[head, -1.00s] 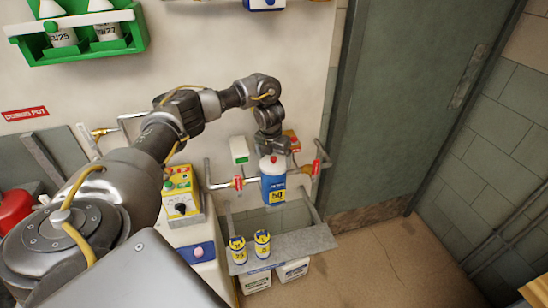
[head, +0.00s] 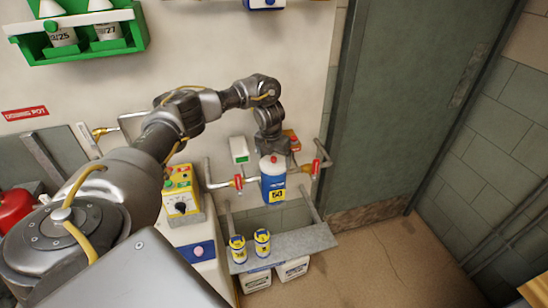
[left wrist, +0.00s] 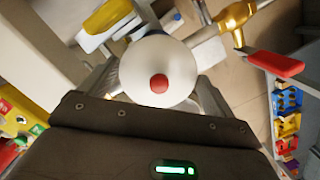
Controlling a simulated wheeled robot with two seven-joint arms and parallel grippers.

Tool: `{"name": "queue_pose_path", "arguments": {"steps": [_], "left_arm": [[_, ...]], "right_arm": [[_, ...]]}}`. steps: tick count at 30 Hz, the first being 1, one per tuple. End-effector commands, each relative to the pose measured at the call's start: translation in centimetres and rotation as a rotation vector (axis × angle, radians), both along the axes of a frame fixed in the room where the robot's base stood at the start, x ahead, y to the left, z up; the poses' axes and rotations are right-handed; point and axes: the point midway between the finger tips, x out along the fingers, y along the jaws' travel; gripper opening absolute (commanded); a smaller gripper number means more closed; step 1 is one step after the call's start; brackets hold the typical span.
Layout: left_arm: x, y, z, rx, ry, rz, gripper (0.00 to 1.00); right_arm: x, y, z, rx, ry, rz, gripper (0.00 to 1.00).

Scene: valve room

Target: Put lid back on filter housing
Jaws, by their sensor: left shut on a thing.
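The filter housing (head: 273,187) is a blue upright cylinder with a yellow label, in line with the pipe along the wall. Its white round lid (head: 267,166) with a red centre knob is at the top of the blue body. I cannot tell whether it is fully seated. In the left wrist view the lid (left wrist: 135,70) fills the space between my fingers and hides the housing below. My left gripper (head: 273,154) points down from above and is shut on the lid. My right gripper does not show.
Red-handled valves (head: 238,182) flank the housing on the pipe. A grey shelf (head: 305,243) below carries two yellow-labelled cans (head: 262,242). White containers (head: 293,268) stand under it. A yellow control box (head: 182,197) is to the left, and a green door (head: 410,110) to the right. The floor at right is clear.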

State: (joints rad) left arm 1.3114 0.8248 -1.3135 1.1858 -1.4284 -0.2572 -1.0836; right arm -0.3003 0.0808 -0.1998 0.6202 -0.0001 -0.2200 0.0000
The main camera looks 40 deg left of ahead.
Motion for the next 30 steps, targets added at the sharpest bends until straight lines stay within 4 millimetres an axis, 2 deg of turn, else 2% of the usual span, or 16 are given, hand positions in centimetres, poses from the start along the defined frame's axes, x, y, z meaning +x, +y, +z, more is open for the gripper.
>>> {"name": "queue_pose_path", "arguments": {"steps": [13,14,15,30], "left_arm": [[0.01,-0.01,-0.01,0.000,0.000,0.000,0.63],[0.02,-0.01,-0.01,0.000,0.000,0.000,0.94],[0.02,-0.01,-0.01,0.000,0.000,0.000,0.99],[0.01,0.00,0.42,0.000,0.000,0.000,1.00]], "right_arm": [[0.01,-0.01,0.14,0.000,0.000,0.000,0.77],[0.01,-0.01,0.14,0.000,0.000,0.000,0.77],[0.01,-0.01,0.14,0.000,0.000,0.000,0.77],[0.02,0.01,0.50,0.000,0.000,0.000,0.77]]}}
